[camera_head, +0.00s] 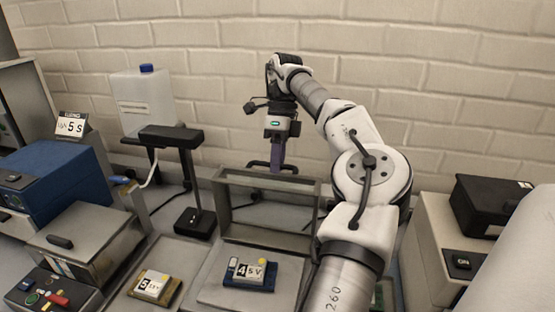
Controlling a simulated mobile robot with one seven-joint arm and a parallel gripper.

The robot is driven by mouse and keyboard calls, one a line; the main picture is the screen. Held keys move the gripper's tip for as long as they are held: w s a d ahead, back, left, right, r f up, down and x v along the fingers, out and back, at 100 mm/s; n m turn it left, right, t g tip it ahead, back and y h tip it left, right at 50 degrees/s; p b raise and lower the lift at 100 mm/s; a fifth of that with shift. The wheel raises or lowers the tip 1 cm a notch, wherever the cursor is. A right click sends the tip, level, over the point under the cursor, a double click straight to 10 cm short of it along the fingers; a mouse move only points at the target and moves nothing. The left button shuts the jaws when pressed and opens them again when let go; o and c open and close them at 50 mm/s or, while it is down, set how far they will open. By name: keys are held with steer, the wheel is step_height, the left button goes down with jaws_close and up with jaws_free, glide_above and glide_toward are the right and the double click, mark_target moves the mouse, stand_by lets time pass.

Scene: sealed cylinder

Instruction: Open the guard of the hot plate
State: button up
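A grey framed panel (228,178) with an open middle stands upright at the back of a flat grey plate (215,292). It looks like the guard of the hot plate, but no label shows this. A dark bar handle (256,164) lies along its top edge. My gripper (277,170) points down at this handle, with a purplish finger part in front of or against it. I cannot tell whether the fingers touch or close on the handle. A blue block (235,279) with a card marked "4 5V" sits on the plate.
Left of the plate are a yellow block (157,287) with a card, a black stand (193,223), a steel lidded box (90,236) with a button panel, and a blue box (55,180). A white jug (140,100) stands behind. A black-topped machine (490,205) is at right.

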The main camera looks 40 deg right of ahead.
steer(key=shift+r, duration=0.2)
steer(key=shift+a, duration=0.1)
